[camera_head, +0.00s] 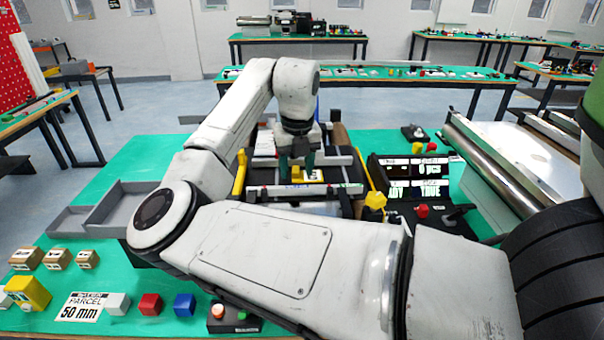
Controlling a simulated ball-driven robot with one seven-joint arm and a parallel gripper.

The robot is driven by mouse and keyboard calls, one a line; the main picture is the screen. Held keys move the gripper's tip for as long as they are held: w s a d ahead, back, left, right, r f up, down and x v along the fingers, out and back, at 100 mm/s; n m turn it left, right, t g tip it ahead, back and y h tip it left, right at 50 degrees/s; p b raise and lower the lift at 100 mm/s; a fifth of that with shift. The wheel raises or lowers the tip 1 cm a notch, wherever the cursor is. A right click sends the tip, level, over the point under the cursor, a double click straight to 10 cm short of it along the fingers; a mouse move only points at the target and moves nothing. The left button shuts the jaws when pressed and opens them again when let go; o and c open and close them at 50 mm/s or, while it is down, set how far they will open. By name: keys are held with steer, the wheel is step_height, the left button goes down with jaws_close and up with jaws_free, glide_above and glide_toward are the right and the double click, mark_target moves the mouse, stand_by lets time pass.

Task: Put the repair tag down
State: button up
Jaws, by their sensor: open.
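My gripper (296,165) points down over the small conveyor (346,189) in the middle of the green table. Its dark fingers are open. A small yellow piece (297,173) shows between and just below the fingertips, with a pale flat piece (316,176) beside it on the right. I cannot tell for sure which of these is the repair tag, or whether the fingers touch either one. My arm hides much of the conveyor's near side.
A grey tray (125,203) stands at left. Small boxes (55,259), a red cube (150,304), a blue cube (184,304) and a parcel card (83,307) lie in front. A display (411,180) and a metal roller (512,160) stand at right. Bare green table shows at far left.

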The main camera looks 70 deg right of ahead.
mark_target(296, 169)
jaws_close()
stand_by(0.3)
steer(key=shift+r, duration=0.1)
steer(key=shift+r, duration=0.4)
step_height(296, 169, up, 2)
steer(key=shift+r, duration=0.2)
steer(key=s+a+r+b, duration=0.2)
steer(key=s+a+r, duration=0.7)
steer(key=a, duration=0.1)
steer(key=shift+s+a+r, duration=0.25)
steer(key=shift+r, duration=0.05)
